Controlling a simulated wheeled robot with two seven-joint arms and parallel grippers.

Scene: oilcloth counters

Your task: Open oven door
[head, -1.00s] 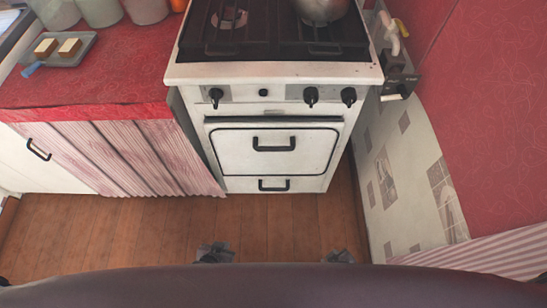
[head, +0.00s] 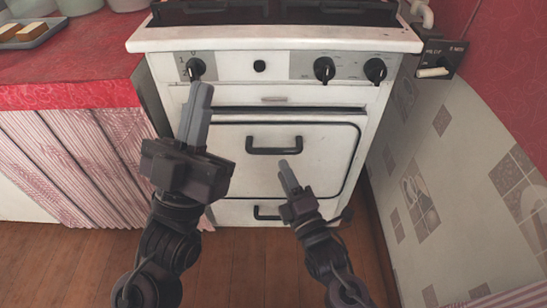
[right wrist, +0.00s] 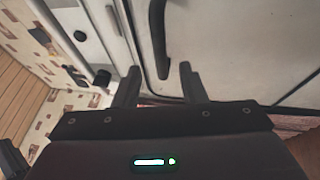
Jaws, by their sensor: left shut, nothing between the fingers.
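The white oven door (head: 325,150) is closed on the front of the stove. Its black bar handle (head: 274,151) is near the door's top. My left gripper (head: 204,92) is shut and empty, in front of the stove's upper left, its tips just below the left knob. My right gripper (head: 288,172) is just below and right of the handle in the head view. In the right wrist view, its fingers (right wrist: 158,80) are apart with nothing held. The handle (right wrist: 157,40) lies just ahead, its near end in line with the gap; contact cannot be told.
Black knobs (head: 324,69) line the panel above the door. A red counter with a striped curtain (head: 75,150) stands left. A patterned wall (head: 430,180) is close on the right. Wooden floor lies in front.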

